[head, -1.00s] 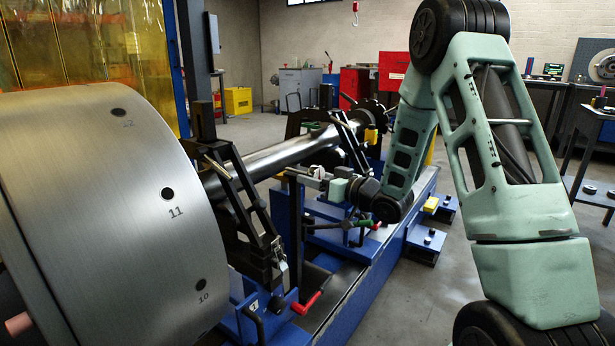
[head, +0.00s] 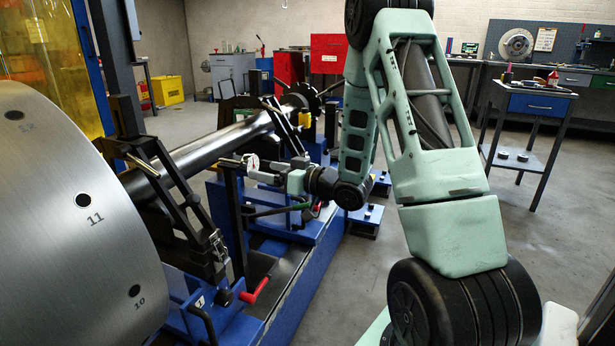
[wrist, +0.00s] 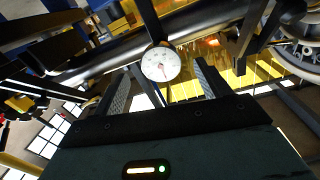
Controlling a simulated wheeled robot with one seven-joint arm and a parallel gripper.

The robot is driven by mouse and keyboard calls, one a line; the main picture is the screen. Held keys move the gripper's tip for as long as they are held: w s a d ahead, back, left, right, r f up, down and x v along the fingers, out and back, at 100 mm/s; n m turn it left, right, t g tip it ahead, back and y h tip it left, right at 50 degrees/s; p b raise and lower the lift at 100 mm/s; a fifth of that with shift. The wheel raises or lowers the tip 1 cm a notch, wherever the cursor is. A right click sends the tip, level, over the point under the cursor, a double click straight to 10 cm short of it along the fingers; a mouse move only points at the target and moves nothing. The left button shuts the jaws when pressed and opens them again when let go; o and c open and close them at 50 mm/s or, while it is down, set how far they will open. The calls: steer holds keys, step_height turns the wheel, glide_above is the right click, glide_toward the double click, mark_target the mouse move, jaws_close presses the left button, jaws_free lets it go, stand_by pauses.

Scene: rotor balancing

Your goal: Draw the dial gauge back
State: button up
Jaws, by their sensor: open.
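The dial gauge (head: 251,163) has a round white face and sits beside the steel shaft (head: 208,142) in the head view. In the wrist view the gauge (wrist: 160,65) faces me, in front of the shaft and at the end of a dark upright bar. My gripper (head: 264,177) is close to the gauge, on its right in the head view. In the wrist view my gripper (wrist: 162,80) is open, with one finger on each side below the gauge face. I cannot tell whether either finger touches it.
The large numbered rotor (head: 75,220) fills the left of the head view. A black support frame (head: 185,205) and a red-handled lever (head: 257,290) stand near the shaft on the blue machine bed (head: 290,290). Open floor lies right of the bed; a cart (head: 530,105) stands beyond.

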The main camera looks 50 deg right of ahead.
steer(key=p+v, duration=0.1)
steer(key=v, duration=1.1)
steer(key=shift+w, duration=0.1)
